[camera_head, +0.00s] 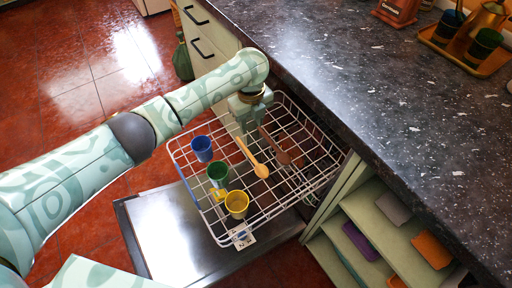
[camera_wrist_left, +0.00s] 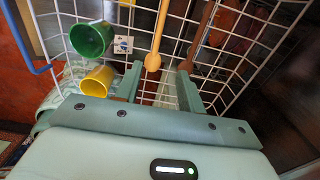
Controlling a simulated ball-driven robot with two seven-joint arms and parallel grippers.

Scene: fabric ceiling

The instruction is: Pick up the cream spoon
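The cream spoon (camera_head: 252,158) is a pale wooden spoon lying in the white wire dishwasher rack (camera_head: 300,192). In the left wrist view the cream spoon (camera_wrist_left: 161,32) runs up the picture, its rounded end close to my fingers. My left gripper (camera_head: 245,118) is over the rack, by the spoon's upper end. In the left wrist view the left gripper (camera_wrist_left: 162,82) has its fingers apart, one on each side of the spoon's line, with no visible grip. My right gripper is not in view.
A darker brown spoon (camera_head: 281,156) lies just right of the cream one. A blue cup (camera_head: 202,149), a green cup (camera_head: 217,173) and a yellow cup (camera_head: 237,204) stand left and below. The dark countertop (camera_head: 370,95) edges the rack's right side.

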